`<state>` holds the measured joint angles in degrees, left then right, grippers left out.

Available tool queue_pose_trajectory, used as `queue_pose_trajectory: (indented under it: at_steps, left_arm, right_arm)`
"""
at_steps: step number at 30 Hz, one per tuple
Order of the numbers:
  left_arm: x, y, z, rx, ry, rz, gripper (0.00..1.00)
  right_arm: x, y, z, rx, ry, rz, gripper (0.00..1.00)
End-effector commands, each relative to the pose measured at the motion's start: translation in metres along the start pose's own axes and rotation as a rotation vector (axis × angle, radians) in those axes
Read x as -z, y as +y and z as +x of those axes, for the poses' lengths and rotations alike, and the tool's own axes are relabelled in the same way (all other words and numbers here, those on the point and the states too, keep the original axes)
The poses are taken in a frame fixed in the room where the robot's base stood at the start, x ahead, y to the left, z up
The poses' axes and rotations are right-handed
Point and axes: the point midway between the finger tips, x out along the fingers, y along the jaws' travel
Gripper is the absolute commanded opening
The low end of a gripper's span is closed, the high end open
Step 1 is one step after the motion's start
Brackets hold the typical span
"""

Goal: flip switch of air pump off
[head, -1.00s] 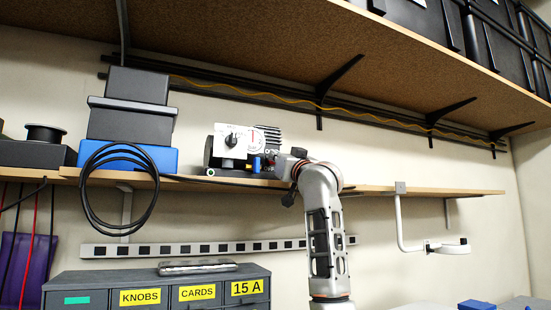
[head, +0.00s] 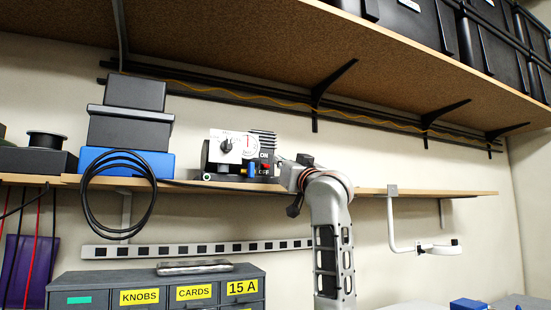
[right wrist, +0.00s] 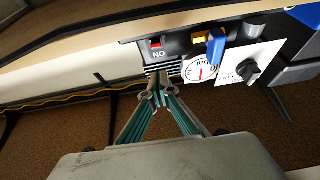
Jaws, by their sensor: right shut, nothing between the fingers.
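The air pump (head: 228,146) stands on the wooden shelf, with a white dial plate, a black knob and a blue fitting. Its red switch (head: 265,165) sits between the ON and OFF labels. In the right wrist view the pump appears upside down, with the red switch (right wrist: 155,43) by the ON label. I cannot tell which way the switch is tipped. My right gripper (right wrist: 155,97) is shut and empty, its fingertips close to the pump's ribbed part and apart from the switch. In the head view the right gripper (head: 284,167) is just right of the pump. My left gripper is not in view.
Black boxes (head: 130,126) on a blue case (head: 100,160) and a coiled black cable (head: 85,198) are left of the pump. The upper shelf (head: 240,55) hangs above. The shelf right of my arm is clear up to a white bracket (head: 393,220).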

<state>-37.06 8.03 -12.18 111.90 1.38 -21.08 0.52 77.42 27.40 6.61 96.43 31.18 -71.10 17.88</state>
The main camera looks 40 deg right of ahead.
Motion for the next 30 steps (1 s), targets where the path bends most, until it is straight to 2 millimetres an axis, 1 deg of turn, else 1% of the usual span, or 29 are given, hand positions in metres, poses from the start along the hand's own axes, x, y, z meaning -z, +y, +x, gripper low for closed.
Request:
queue_pose_trajectory:
  at_steps: [1,3,9,17,30]
  left_arm:
    - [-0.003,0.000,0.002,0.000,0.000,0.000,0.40]
    - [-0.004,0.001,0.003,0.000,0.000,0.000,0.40]
    - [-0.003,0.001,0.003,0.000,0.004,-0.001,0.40]
    - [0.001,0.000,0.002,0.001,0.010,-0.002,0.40]
    - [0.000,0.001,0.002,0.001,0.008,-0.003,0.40]
  right_arm:
    - [-0.003,0.000,-0.007,0.000,0.002,0.001,0.00]
    - [-0.004,0.000,-0.015,0.000,0.002,0.000,0.00]
    - [-0.006,0.000,-0.024,0.000,0.001,0.001,0.00]
    - [-0.005,0.001,-0.024,-0.001,0.002,0.001,0.00]
    - [-0.005,0.001,-0.024,-0.001,0.002,0.001,0.00]
